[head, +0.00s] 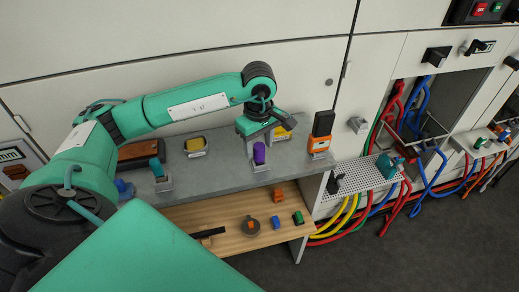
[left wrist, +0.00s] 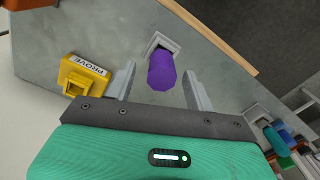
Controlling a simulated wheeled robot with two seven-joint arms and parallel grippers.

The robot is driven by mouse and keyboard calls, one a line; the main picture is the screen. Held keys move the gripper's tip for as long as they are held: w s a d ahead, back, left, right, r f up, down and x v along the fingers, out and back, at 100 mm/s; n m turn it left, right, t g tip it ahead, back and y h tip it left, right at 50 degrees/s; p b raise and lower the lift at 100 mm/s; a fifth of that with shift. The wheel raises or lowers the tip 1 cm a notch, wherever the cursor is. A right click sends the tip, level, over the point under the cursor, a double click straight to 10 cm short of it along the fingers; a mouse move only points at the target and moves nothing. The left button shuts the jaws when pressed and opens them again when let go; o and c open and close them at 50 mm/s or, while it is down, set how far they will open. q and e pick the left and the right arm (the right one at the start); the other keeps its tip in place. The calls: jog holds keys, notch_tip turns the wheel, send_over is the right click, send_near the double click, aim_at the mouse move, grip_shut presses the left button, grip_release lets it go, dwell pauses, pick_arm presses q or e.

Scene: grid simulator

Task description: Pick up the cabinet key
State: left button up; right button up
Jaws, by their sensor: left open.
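A purple cylindrical handle (head: 259,154) stands in a small grey holder on the grey worktop; I cannot tell for certain that it is the cabinet key. My left gripper (head: 258,138) is directly above it, pointing down. In the left wrist view, the purple handle (left wrist: 162,70) shows between the two spread fingers of my left gripper (left wrist: 160,90), with gaps at both sides. The gripper is open and empty. My right gripper is not in view.
A yellow block marked PROVE (left wrist: 83,76) lies beside the gripper. An orange and black device (head: 320,140) stands at the worktop's right end. Other holders (head: 195,147) stand to the left. A wooden shelf (head: 215,220) with small parts is below. White cabinet panels (head: 170,60) rise behind.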

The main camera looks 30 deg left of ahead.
pick_arm(q)
jog(key=shift+s+a+f+p, duration=0.1)
jog(key=shift+f+p, duration=0.3)
jog(key=shift+f, duration=1.05)
jog(key=shift+c, duration=1.3)
jog(key=c, duration=0.7)
jog(key=shift+c, duration=0.5)
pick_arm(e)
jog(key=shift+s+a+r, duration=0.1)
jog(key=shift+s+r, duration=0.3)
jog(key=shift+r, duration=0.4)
